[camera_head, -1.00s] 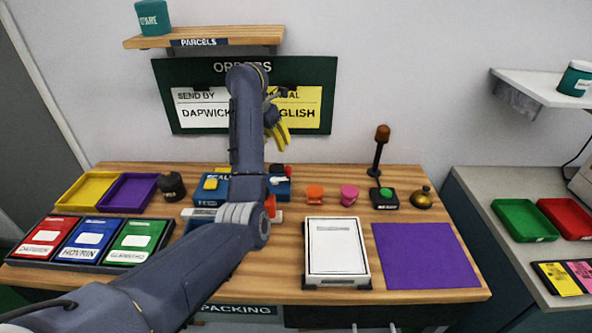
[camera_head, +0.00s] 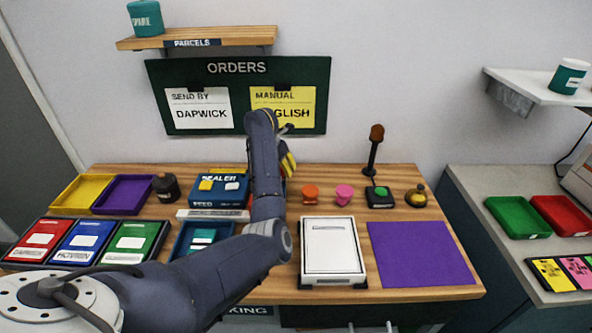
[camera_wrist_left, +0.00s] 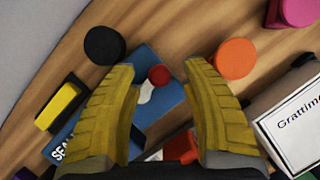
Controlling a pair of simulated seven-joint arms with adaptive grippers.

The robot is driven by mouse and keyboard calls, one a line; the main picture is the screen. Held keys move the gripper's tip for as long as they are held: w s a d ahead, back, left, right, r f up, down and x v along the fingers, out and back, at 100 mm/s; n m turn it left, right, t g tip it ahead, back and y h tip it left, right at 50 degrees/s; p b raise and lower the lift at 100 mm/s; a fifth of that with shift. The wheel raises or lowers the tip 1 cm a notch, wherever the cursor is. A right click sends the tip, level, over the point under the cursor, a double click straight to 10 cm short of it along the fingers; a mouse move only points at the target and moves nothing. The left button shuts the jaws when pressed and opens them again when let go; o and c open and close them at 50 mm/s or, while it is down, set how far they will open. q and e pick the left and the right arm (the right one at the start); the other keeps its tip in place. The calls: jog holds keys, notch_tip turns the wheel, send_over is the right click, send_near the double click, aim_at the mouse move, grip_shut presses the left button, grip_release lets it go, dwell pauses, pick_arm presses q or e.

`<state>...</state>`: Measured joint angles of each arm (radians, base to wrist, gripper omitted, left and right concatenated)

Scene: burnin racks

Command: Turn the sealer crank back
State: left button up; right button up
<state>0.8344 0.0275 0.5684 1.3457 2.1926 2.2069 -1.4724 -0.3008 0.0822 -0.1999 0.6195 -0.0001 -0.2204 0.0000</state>
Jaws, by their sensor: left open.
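The blue sealer (camera_head: 222,201) stands at the back of the wooden table, its right end hidden behind my left arm in the head view. In the left wrist view the sealer's blue body (camera_wrist_left: 168,102) lies below the fingers, with a red knob (camera_wrist_left: 159,75), apparently the crank's, on a white part. My left gripper (camera_head: 288,160) is open, its yellow fingers pointing down. In the wrist view the knob shows between the fingertips (camera_wrist_left: 160,72), below them and apart as far as I can tell. The crank is hidden in the head view. My right gripper is out of view.
A black round object (camera_wrist_left: 104,45) and an orange stamp (camera_wrist_left: 235,57) flank the crank area. A pink stamp (camera_head: 344,194), a green button box (camera_head: 380,196) and a lamp post (camera_head: 373,152) stand further right. A white box (camera_head: 332,250) and purple mat (camera_head: 422,254) lie in front.

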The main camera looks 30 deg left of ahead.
pick_arm(q)
jog(key=shift+x, duration=0.85)
jog(key=shift+c, duration=0.4)
grip_shut()
